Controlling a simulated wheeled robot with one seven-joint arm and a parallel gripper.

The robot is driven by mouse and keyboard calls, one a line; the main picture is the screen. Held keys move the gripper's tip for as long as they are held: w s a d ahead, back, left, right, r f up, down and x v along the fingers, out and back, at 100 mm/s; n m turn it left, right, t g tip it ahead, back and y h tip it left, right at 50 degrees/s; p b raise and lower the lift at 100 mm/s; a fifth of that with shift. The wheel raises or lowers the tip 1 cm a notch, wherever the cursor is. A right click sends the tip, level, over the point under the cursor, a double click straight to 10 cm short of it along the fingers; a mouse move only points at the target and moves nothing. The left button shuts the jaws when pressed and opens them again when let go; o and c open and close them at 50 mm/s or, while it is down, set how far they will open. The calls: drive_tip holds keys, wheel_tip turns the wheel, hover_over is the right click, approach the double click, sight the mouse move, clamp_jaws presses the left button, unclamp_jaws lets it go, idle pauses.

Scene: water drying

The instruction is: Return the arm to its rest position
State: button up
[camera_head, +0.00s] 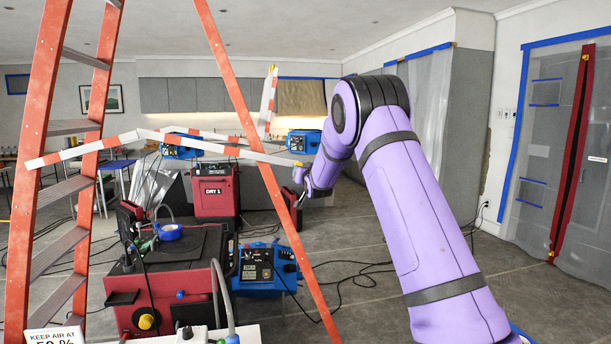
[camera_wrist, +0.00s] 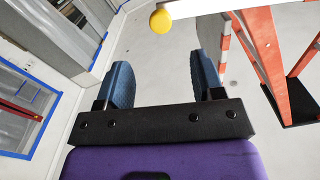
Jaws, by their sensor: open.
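My purple arm reaches up from the lower right of the head view, bends at a dark elbow and comes down toward the middle. My gripper (camera_head: 297,197) is small there and partly hard to make out, in front of the blue and red machines. In the wrist view my gripper (camera_wrist: 162,68) shows two blue padded fingers set wide apart on a black bar. Nothing is between them; pale surface shows through the gap. The gripper is open and empty.
An orange stepladder (camera_head: 215,60) stands left, with a red-and-white barrier strip (camera_head: 200,143) across it. A red machine (camera_head: 150,298), a blue unit (camera_head: 262,268) and a red dryer (camera_head: 215,192) stand on the floor. Cables cross the floor. A plastic-sheeted doorway (camera_head: 545,150) is right.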

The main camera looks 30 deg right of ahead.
drive_tip(key=shift+s+a, duration=0.1)
drive_tip(key=shift+s, duration=0.2)
idle(0.4)
drive_tip(key=s+a+r+n+g+y, duration=0.1)
drive_tip(key=s+a+r+g, duration=0.2)
drive_tip(key=s, duration=0.6)
drive_tip(key=s+a+r+n+g+y, duration=0.1)
drive_tip(key=s+a+r, duration=0.2)
drive_tip(key=s+a, duration=0.4)
drive_tip(key=s+a+r+g+y, duration=0.1)
drive_tip(key=s+a+r+g, duration=0.2)
drive_tip(key=s, duration=0.7)
drive_tip(key=s+a+f+n+g, duration=0.1)
drive_tip(key=s+a+f, duration=0.1)
drive_tip(key=s, duration=0.9)
drive_tip(key=s+a+f+n+g+y, duration=0.1)
drive_tip(key=s+a, duration=0.3)
drive_tip(key=s, duration=0.7)
drive_tip(key=s+a+f+n+g+y, duration=0.1)
drive_tip(key=s+a+f+n+g, duration=0.1)
drive_tip(key=s, duration=0.9)
wheel_tip(320, 180, down, 2)
drive_tip(key=shift+s+a+f+g, duration=0.1)
drive_tip(key=shift+s+a+g, duration=0.2)
drive_tip(key=shift+a+g, duration=0.25)
